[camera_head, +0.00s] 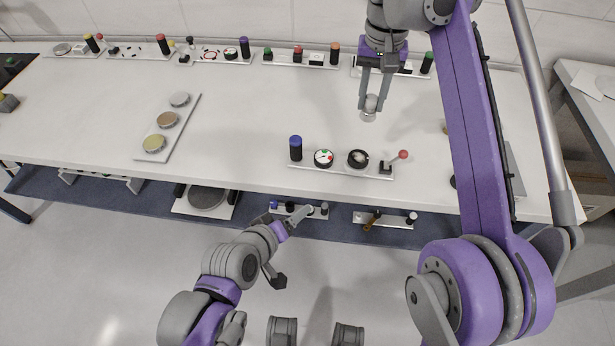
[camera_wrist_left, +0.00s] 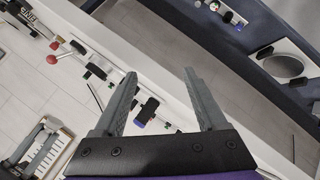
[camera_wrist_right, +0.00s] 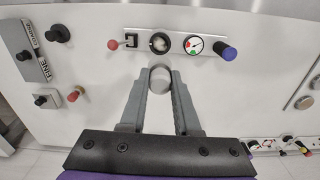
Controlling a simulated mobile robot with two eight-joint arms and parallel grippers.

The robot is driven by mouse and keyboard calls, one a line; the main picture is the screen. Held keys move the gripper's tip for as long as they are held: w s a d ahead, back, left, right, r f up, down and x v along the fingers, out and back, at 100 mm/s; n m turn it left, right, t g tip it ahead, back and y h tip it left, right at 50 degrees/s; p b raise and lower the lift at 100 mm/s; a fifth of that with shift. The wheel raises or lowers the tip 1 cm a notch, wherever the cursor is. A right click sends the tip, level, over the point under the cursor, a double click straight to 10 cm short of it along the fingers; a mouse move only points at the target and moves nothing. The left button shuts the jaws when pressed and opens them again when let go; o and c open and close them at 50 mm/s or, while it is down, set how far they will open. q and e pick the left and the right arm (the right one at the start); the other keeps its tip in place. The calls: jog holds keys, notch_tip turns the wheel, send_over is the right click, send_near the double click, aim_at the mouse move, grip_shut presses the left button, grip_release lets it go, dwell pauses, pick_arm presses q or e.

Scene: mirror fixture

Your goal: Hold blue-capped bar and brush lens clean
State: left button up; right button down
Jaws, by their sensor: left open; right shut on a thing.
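The blue-capped bar (camera_head: 340,171) lies near the table's front edge. It carries a black post with a blue cap (camera_head: 296,141), a gauge (camera_head: 323,158), a round black-rimmed lens (camera_head: 358,159) with a pale patch, and a red-knobbed lever (camera_head: 403,155). My right gripper (camera_head: 370,104) is shut on a small pale round-topped piece (camera_wrist_right: 160,80), behind the bar and apart from it; I cannot tell whether it is the brush. My left gripper (camera_wrist_left: 160,78) is open and empty, in front of the table; the blue-capped post (camera_wrist_left: 147,110) shows between its fingers, farther off.
A plate with three round discs (camera_head: 167,120) lies left of the bar. Several fixture bars line the table's back edge, including one with a purple-capped post (camera_head: 244,47). More fixtures (camera_head: 300,211) sit on the lower shelf. The table between disc plate and bar is clear.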

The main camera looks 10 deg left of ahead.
aim_at(296, 153)
pick_arm(q)
jog(key=w+d+r+n+t, duration=0.5)
jog(key=w+r+n+t, duration=0.25)
jog(key=n, duration=1.05)
jog(key=a+f+n+y, duration=0.1)
jog(key=n+y, duration=0.1)
jog(key=n, duration=0.3)
jog(key=s+a+f+n+y, duration=0.1)
jog(key=f+n+y, duration=0.1)
jog(key=n+y, duration=0.1)
jog(key=a+f+n+y, duration=0.1)
jog(key=n+y, duration=0.1)
jog(key=n, duration=0.4)
jog(key=shift+s+a+f+n+t+y, duration=0.25)
jog(key=shift+s+a+n+y, duration=0.05)
jog(key=shift+s, duration=0.05)
jog(key=x, duration=1.1)
jog(key=shift+w+a, duration=0.25)
jog(key=shift+w, duration=0.1)
jog(key=shift+c, duration=0.3)
grip_shut()
